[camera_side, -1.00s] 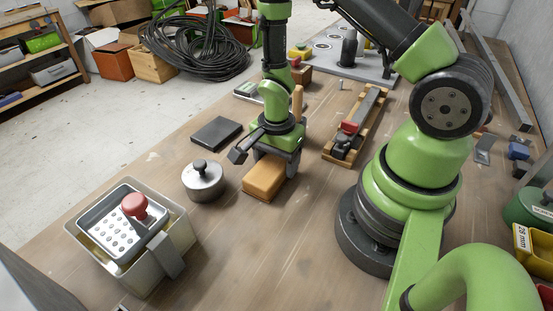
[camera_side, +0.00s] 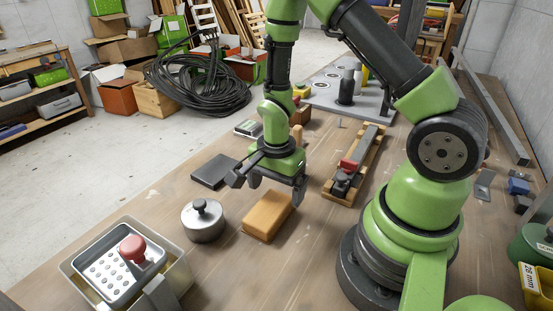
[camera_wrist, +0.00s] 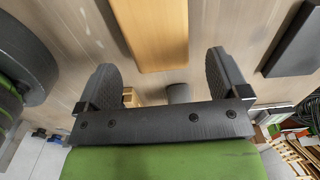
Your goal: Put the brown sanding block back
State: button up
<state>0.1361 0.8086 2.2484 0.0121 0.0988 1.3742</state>
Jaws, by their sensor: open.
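The brown sanding block (camera_side: 268,215) lies flat on the wooden workbench, right of the round metal weight. My gripper (camera_side: 275,189) is open and empty above the block, with its fingers pointing down and clear of it. In the wrist view the block (camera_wrist: 155,30) shows beyond the two spread fingers of my gripper (camera_wrist: 160,62), and its far end is cut off by the frame edge.
The metal weight with a black knob (camera_side: 204,220) stands close left of the block. A dark flat plate (camera_side: 214,171) lies behind it. A bin with a red-knobbed perforated tray (camera_side: 120,265) is front left. A wooden holder with a tool (camera_side: 353,165) lies to the right.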

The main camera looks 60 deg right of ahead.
notch_tip(320, 180, up, 8)
jog(key=r, duration=0.1)
notch_tip(320, 180, up, 9)
jog(key=n+t, duration=0.3)
jog(key=n, duration=0.2)
send_over(276, 199)
jog(key=s+a, duration=0.2)
jog(key=s+a+r+n+t+y, duration=0.2)
jog(key=s+a+r+n+t, duration=0.2)
jog(key=s+r+n, duration=0.4)
jog(key=shift+r+n, duration=0.3)
jog(key=shift+n, duration=0.2)
